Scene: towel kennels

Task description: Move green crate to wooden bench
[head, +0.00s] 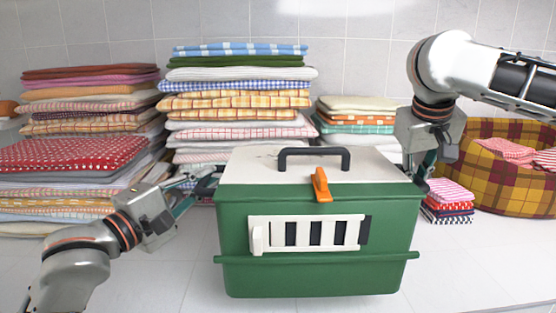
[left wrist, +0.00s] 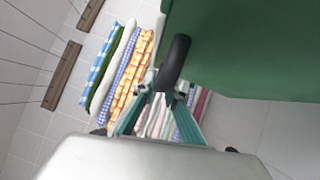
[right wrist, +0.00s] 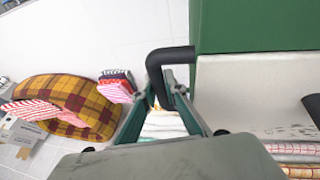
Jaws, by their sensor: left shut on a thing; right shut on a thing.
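The green crate (head: 318,277) is a pet carrier with a pale lid, a dark top handle, an orange latch and a white barred door. It sits upright in the middle of the head view. My left gripper (head: 208,180) is shut on a dark side handle (left wrist: 176,60) at the crate's left. My right gripper (head: 424,168) is shut on the dark handle (right wrist: 160,60) at the crate's right. I cannot tell whether the crate's underside touches anything. I make out no wooden bench in these views.
Tall stacks of folded towels (head: 240,101) stand behind and left of the crate. A small towel stack (head: 447,203) and a plaid basket (head: 500,185) are at the right. White tiled surface shows clear at front right. Brown wooden strips (left wrist: 62,75) show in the left wrist view.

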